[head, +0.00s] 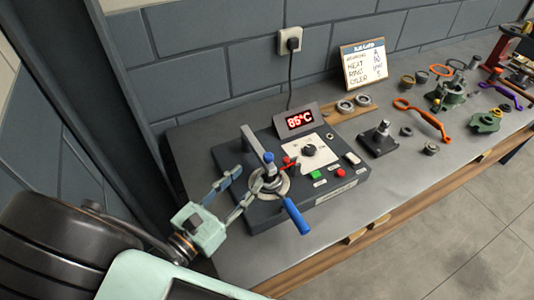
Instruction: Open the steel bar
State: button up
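My gripper (247,179) is pale green with two grey fingers held apart. It reaches in from the lower left to the left side of a dark heater unit (264,213). A steel bar (252,141) slants up from the round metal fitting on this unit. A blue knob (268,157) shows at the bar's lower right end. The fingertips are beside the fitting, just left of and below the bar; I cannot tell whether they touch anything. A blue handle (296,217) sticks out from the fitting towards the front. The fitting is partly hidden by the fingers.
The unit has a red 85°C display (300,120), a dial (309,151), a green button (314,175) and a red button (340,173). Rings lie on a wooden board (348,111).

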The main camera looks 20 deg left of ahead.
aim_at(265, 160)
jog(key=p+x, duration=0.1)
jog(key=x, duration=0.9)
jog(key=shift+p, duration=0.35)
jog(key=shift+s, duration=0.1)
grip_shut()
